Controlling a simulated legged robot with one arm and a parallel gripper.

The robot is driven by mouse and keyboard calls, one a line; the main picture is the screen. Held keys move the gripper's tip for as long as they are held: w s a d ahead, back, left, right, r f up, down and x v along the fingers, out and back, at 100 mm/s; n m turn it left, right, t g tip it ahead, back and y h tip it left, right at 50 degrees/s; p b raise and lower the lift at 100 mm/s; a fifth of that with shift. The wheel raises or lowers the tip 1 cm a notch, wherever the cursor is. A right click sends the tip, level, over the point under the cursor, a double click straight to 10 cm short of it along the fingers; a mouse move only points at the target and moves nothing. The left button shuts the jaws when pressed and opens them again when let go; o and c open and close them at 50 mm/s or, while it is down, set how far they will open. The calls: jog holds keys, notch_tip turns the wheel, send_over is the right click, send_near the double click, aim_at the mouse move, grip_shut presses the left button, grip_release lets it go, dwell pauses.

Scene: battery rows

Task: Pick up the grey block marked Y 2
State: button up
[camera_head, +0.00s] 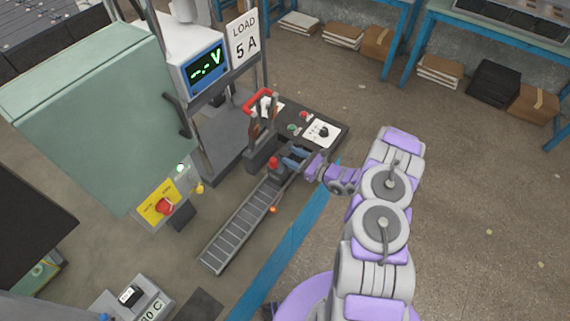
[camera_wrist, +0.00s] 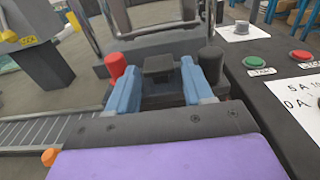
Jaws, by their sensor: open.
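No Y 2 mark is readable in either view, so I cannot tell which thing is the block marked Y 2.
A roller track (camera_head: 238,232) runs down-left from the tester. A control panel (camera_head: 322,131) with buttons lies right of my gripper. A green cabinet (camera_head: 95,110) and a display (camera_head: 205,66) stand behind left. A pale unit (camera_head: 135,298) is at lower left.

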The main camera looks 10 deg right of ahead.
aim_at(290, 155)
jog(key=x, duration=0.3)
jog(key=shift+w+f, duration=0.1)
jog(key=shift+w+a, duration=0.1)
jog(key=shift+a, duration=0.15)
jog(key=shift+c, duration=0.5)
grip_shut()
jog(key=shift+d, duration=0.1)
dwell(0.5)
